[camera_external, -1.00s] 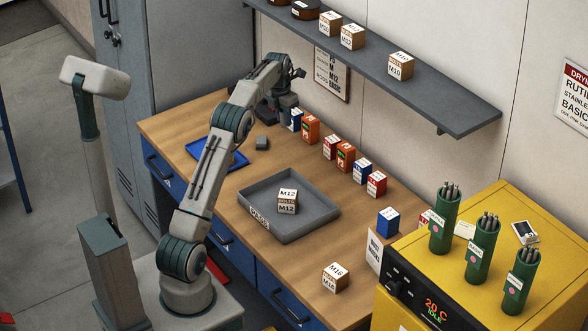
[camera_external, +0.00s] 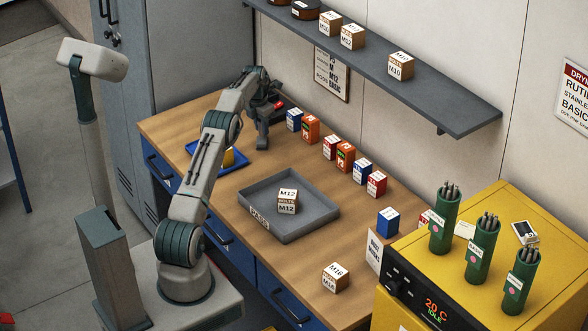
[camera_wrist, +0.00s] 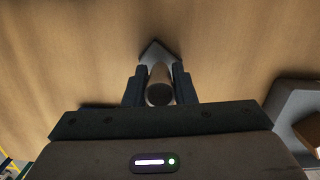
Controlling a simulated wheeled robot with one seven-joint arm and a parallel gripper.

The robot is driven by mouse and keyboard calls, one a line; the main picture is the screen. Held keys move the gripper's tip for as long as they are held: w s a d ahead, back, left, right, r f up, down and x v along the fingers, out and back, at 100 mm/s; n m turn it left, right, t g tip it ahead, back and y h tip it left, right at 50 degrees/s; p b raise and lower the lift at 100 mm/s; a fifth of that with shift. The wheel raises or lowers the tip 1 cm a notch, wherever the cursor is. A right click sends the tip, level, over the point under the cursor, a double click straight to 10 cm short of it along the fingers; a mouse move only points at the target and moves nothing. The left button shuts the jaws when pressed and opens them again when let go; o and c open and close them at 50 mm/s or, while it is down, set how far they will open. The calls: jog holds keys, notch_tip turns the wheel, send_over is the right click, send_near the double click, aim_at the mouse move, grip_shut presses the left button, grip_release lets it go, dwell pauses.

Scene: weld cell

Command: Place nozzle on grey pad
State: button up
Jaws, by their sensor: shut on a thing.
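My gripper (camera_external: 262,143) is low over the back left of the wooden table, right of the blue tray. In the wrist view my gripper (camera_wrist: 159,88) is shut on the nozzle (camera_wrist: 158,92), a small brownish cylinder with a dark round end. The grey pad (camera_wrist: 155,50) shows as a pale corner just beyond the nozzle, directly behind it in the picture. The rest of the pad is hidden by the nozzle and fingers. I cannot tell whether the nozzle touches the pad.
A blue tray (camera_external: 194,148) with a yellow thing (camera_external: 229,157) in it lies left of the gripper, partly behind my arm. A grey tray (camera_external: 325,208) holds an M12 box (camera_external: 287,201). Several small boxes line the wall, the blue one (camera_external: 294,119) nearest the gripper.

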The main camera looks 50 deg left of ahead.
jog(key=shift+f, duration=0.65)
jog(key=shift+f, duration=0.2)
jog(key=o, duration=1)
jog(key=shift+r, duration=0.15)
